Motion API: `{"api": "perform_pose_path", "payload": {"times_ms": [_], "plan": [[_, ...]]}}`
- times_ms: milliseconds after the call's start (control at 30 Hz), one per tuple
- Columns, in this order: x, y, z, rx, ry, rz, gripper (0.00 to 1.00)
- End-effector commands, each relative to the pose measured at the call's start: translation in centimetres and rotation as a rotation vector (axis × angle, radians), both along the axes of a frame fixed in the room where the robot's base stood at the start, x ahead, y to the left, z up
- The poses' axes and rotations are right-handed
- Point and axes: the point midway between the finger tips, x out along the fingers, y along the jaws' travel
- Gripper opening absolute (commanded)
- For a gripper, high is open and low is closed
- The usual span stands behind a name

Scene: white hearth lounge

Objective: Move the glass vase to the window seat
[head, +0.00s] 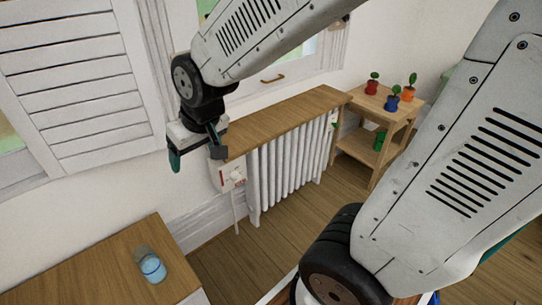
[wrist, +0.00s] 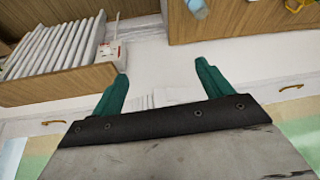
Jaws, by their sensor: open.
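The glass vase (head: 150,266), clear with a blue lower part, stands on a wooden top (head: 92,268) at the lower left of the head view. In the wrist view, a pale blue part of the vase (wrist: 198,9) shows at the top edge, cut off by the frame. My gripper (head: 195,153) is open and empty, in the air before the wall, above and apart from the vase. Its two teal fingers are spread in the wrist view (wrist: 161,72). I cannot tell for sure which surface is the window seat.
A wooden shelf (head: 285,117) runs over a white radiator (head: 290,165) below the window. A white box with a red mark (head: 232,176) is on the wall beside the radiator. A small wooden stand (head: 380,125) holds several potted plants. Bare floor (head: 275,245) lies between.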

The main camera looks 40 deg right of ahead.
Motion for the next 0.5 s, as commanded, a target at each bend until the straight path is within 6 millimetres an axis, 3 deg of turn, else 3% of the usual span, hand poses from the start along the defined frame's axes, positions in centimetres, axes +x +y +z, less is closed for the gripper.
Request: {"api": "perform_pose_path", "payload": {"times_ms": [100,300,400,500], "plan": [[-5.6,-2.2,3.2,-0.016,0.076,-0.028,0.78],[-14.0,-4.4,6.0,-0.040,0.206,-0.067,0.78],[-16.7,-4.9,6.7,-0.046,0.247,-0.078,0.78],[-18.0,-5.1,6.9,-0.050,0.271,-0.085,0.78]]}}
